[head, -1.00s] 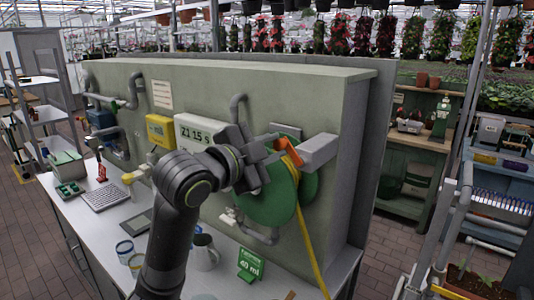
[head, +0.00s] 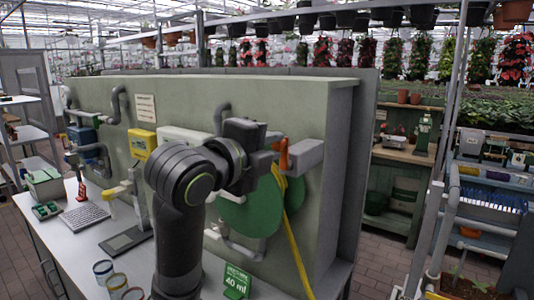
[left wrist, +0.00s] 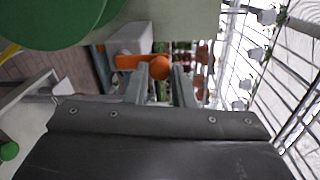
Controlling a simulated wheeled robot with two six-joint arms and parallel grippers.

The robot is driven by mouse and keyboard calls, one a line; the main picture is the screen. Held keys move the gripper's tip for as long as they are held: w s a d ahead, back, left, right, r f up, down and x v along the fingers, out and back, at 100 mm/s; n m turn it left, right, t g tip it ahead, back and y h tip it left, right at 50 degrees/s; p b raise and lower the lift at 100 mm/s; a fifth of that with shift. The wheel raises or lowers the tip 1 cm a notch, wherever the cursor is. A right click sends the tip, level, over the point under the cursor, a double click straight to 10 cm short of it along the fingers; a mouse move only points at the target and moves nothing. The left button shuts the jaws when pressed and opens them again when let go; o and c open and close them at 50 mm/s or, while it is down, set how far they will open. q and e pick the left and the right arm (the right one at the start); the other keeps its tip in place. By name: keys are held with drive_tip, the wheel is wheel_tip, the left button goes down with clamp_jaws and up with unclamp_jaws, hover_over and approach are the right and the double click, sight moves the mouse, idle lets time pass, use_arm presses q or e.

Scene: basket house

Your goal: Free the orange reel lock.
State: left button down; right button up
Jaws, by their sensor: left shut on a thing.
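The orange reel lock (head: 282,154) shows at the upper right of the green hose reel (head: 250,212), beside a grey block on the panel. A yellow hose (head: 296,240) hangs down from the reel. My left gripper (head: 274,152) is at the lock, and its arm hides part of the reel and panel. In the left wrist view, the orange lever (left wrist: 130,61) runs from the grey block to a round end between my two fingers (left wrist: 160,82). The left gripper is shut on the lock. My right gripper is not in view.
The panel carries a yellow box (head: 142,143), grey pipes and a paper notice. On the bench (head: 85,240) stand several cups, a keyboard and a green "40 ml" sign (head: 236,282). A grey post frame (head: 447,215) stands at right.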

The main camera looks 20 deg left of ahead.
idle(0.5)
use_arm(q)
drive_tip(key=c, duration=1.2)
unclamp_jaws()
drive_tip(key=shift+d, duration=0.15)
drive_tip(key=shift+c, duration=0.2)
drive_tip(key=b+v, duration=0.7)
drive_tip(key=v, duration=1)
drive_tip(key=shift+s+b, duration=0.25)
drive_tip(key=shift+b, duration=0.15)
drive_tip(key=shift+f, duration=0.1)
